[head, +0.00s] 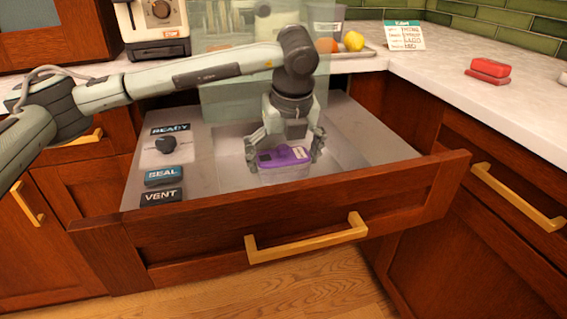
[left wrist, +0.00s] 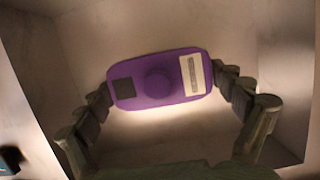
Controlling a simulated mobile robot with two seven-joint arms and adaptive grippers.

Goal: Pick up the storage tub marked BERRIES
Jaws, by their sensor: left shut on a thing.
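A tub with a purple lid (head: 290,153) and a pale, see-through body sits in the recess of the open drawer in the head view. Its lid fills the middle of the left wrist view (left wrist: 158,78), with a round knob, a dark square and a white label. The writing on the label is too small to read, so I cannot tell if it says BERRIES. My left gripper (head: 282,163) points down over the tub, shut on it with one finger at each short end. I cannot tell whether the tub touches the recess floor. My right gripper is out of view.
A raised glass lid (head: 235,100) stands behind my left gripper. A panel with a dark knob (head: 166,145) and the SEAL (head: 164,176) and VENT (head: 161,197) keys lies left of the recess. The open drawer's front (head: 300,225) rises in front.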

